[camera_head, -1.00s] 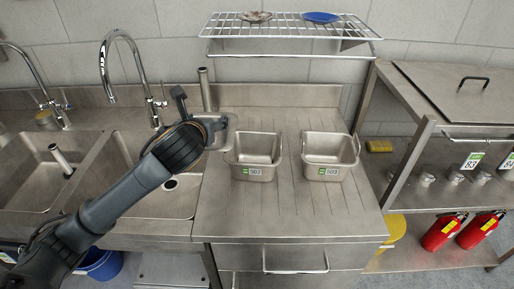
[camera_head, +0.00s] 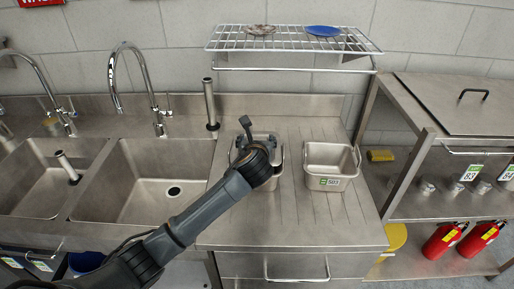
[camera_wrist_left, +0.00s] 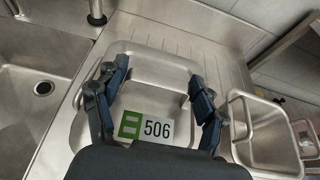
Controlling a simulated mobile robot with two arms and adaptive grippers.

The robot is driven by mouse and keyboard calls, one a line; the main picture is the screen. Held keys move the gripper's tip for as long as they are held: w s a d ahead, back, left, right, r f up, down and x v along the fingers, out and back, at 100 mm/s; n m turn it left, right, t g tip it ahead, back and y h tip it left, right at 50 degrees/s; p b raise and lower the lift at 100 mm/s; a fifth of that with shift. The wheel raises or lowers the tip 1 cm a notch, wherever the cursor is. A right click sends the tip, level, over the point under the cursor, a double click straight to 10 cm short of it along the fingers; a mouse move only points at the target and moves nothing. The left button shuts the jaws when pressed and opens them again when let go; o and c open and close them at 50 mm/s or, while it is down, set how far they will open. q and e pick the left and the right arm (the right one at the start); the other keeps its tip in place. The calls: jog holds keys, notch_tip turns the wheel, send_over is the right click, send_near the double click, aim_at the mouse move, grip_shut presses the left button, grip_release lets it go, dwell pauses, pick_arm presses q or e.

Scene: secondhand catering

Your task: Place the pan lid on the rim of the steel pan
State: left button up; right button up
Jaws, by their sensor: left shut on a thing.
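The pan lid (camera_wrist_left: 165,106) is a flat steel lid with a green and white 506 label, and fills the middle of the left wrist view. My left gripper (camera_head: 254,142) is shut on it, with one finger on each side in the left wrist view (camera_wrist_left: 156,97). In the head view the gripper and lid are over the left steel pan (camera_head: 275,181), which is largely hidden by my arm. I cannot tell whether the lid touches its rim. A second steel pan (camera_head: 330,182), labelled 503, stands open to the right. My right gripper is not in view.
Sink basins (camera_head: 140,195) with tall taps lie to the left. An upright steel tube (camera_head: 210,105) stands behind the drainboard. A wire shelf (camera_head: 285,45) holding two plates hangs above. A steel table (camera_head: 435,120) is at the right. The front drainboard is clear.

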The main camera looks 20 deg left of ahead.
pick_arm(q)
notch_tip(320, 180, down, 3)
jog(key=shift+d+r+p, duration=0.1)
jog(key=shift+r+p, duration=0.05)
jog(key=shift+p, duration=0.25)
jog(key=shift+f, duration=0.3)
jog(key=o, duration=1.4)
jog(key=shift+f, duration=0.15)
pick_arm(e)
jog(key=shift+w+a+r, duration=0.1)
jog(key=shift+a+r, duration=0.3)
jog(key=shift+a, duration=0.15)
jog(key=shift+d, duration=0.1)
pick_arm(q)
jog(key=shift+s, duration=0.2)
jog(key=shift+s+d+r, duration=0.15)
jog(key=shift+s+r, duration=0.15)
jog(key=shift+s, duration=0.05)
jog(key=b+v, duration=0.1)
jog(key=v, duration=0.9)
jog(key=shift+s+r, duration=0.2)
jog(key=shift+s, duration=0.15)
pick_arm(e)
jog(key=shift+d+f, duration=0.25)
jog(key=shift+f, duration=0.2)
